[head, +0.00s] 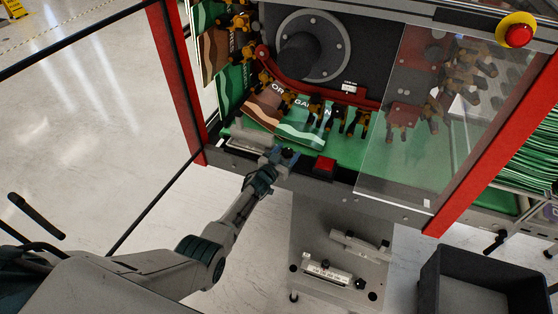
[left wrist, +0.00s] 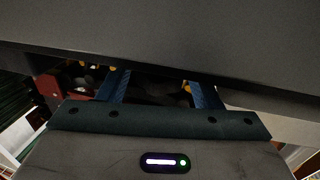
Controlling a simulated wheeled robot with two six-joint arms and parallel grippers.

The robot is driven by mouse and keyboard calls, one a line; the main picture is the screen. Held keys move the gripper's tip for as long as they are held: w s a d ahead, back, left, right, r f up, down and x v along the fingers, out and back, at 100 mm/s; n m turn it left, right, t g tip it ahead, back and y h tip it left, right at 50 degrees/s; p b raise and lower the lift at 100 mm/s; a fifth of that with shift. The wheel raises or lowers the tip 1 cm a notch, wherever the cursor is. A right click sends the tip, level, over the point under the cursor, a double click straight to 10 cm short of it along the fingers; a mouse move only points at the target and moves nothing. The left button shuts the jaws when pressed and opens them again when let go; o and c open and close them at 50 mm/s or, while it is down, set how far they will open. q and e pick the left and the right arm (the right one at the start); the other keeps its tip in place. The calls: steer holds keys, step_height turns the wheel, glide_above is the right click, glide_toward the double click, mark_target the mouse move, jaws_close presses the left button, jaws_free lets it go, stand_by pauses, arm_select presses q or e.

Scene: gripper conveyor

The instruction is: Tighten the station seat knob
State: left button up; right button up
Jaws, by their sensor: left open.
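My left gripper (head: 277,157) is at the front edge of the machine, its blue fingers beside a small black knob (head: 288,153). The knob is at the right end of a pale grey bar (head: 248,137), which looks like the station seat. In the left wrist view the two blue fingers of the gripper (left wrist: 160,90) are apart, with something dark between them. I cannot tell whether they touch the knob, or how tight it is. My right gripper is not in view.
A red block (head: 324,166) is just right of the knob. A clear panel (head: 403,135) and red posts (head: 177,85) frame the machine. Two similar bars (head: 327,272) lie on a lower grey plate. A dark bin (head: 480,282) stands at lower right.

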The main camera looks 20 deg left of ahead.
arm_select(q)
steer(key=p+v, duration=0.1)
steer(key=v, duration=0.9)
steer(key=shift+s, duration=0.25)
steer(key=shift+a+r, duration=0.1)
steer(key=s+a+f+n+g+y+b, duration=0.15)
steer(key=s+f+g, duration=0.25)
steer(key=s+f, duration=0.9)
steer(key=s+a+f+n+g+y+b, duration=0.1)
steer(key=s+a+f+g+y+b, duration=0.15)
steer(key=s+f, duration=1.1)
steer(key=s+f+g, duration=0.3)
steer(key=s+f, duration=0.3)
steer(key=s, duration=0.5)
steer(key=s+a+f+g+b, duration=0.1)
steer(key=s+f+g, duration=0.2)
steer(key=s+f, duration=0.4)
steer(key=s+f+g+y, duration=0.1)
steer(key=s+f+g, duration=0.2)
steer(key=s+f, duration=0.4)
steer(key=s, duration=0.8)
steer(key=shift+s+a+g+b, duration=0.35)
steer(key=shift+s+a+b, duration=0.05)
